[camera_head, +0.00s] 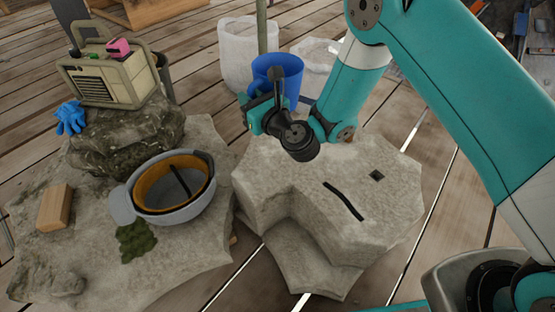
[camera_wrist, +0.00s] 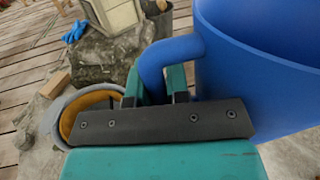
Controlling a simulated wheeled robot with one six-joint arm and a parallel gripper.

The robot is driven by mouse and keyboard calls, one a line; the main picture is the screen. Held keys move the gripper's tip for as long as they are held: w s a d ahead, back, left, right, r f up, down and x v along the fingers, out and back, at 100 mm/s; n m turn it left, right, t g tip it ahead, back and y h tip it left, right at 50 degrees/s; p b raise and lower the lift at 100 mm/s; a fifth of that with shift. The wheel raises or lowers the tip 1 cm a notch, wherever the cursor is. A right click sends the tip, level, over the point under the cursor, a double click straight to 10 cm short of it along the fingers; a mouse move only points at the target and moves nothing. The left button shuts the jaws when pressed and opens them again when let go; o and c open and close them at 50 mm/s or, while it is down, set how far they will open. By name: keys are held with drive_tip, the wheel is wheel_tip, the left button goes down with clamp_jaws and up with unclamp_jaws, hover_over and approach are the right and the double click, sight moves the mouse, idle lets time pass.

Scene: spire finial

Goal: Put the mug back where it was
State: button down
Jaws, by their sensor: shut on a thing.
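A large blue mug (camera_head: 283,78) is held up in the air above the back edge of the right stone block, beside my gripper (camera_head: 262,98). In the wrist view the mug (camera_wrist: 255,75) fills the right side, with its handle toward the left. My gripper (camera_wrist: 160,85) is shut on the mug's handle (camera_wrist: 165,60); the fingertips are partly hidden behind the gripper body and the handle. The mug looks roughly upright. The mug's underside and what lies directly below it are hidden.
The right stone block (camera_head: 390,225) has a dark strip (camera_head: 344,201) and a small dark square (camera_head: 376,175) on top.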

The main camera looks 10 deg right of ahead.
wheel_tip(320, 180, down, 20)
drive_tip(key=b, duration=1.9)
drive_tip(key=shift+d+f, duration=0.1)
drive_tip(key=shift+f, duration=0.2)
drive_tip(key=c, duration=1.1)
unclamp_jaws()
drive_tip(key=shift+r, duration=0.1)
